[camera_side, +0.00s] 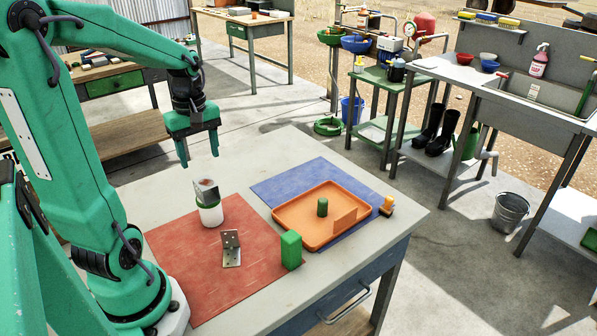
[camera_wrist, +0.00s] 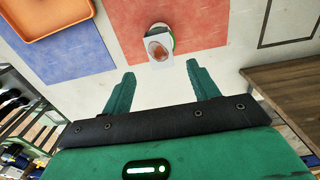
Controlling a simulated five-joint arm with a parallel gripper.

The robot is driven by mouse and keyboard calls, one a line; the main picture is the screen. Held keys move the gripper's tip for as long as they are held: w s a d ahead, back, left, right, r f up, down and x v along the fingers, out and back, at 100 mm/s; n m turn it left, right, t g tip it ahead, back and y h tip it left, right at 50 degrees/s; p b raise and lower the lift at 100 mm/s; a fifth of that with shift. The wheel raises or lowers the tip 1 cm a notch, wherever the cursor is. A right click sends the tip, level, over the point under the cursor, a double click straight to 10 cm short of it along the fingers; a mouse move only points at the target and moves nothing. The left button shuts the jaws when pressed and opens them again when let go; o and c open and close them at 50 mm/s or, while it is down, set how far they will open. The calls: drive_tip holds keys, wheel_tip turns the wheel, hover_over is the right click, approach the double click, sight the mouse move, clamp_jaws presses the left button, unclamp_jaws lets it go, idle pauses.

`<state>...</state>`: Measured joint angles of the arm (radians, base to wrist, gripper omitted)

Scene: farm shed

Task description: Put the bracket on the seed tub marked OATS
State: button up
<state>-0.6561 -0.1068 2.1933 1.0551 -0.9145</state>
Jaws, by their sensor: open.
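A grey metal L-shaped bracket (camera_side: 231,250) with holes stands on the red mat, one leg flat and one upright. A white tub (camera_side: 210,215) with a green rim stands behind it at the mat's far edge, with a tilted pale plate on top. In the wrist view the tub (camera_wrist: 170,31) is largely covered by this plate, which bears a brownish oval. I cannot read any OATS marking. My gripper (camera_side: 199,159) is open and empty, above and behind the tub. Its open fingers (camera_wrist: 160,70) point toward the tub in the wrist view, where the bracket does not show.
A green block (camera_side: 291,250) stands at the red mat's right edge. An orange tray (camera_side: 290,218) on the blue mat (camera_side: 275,187) holds a green cylinder (camera_side: 322,207) and an upright orange piece (camera_side: 345,220). A small orange-and-black object (camera_side: 387,206) sits right of the tray. The table's far left is bare.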

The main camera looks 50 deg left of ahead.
drive_tip(key=shift+r, duration=1.1)
drive_tip(key=shift+d, duration=0.1)
drive_tip(key=d+r+m+t, duration=0.2)
drive_tip(key=d+m, duration=0.7)
drive_tip(key=s+d+r+m+t, duration=0.1)
drive_tip(key=d+r+m+t, duration=0.1)
drive_tip(key=d+m, duration=0.7)
drive_tip(key=shift+s+d+t, duration=0.2)
drive_tip(key=shift+s+t, duration=0.1)
drive_tip(key=shift+t, duration=0.5)
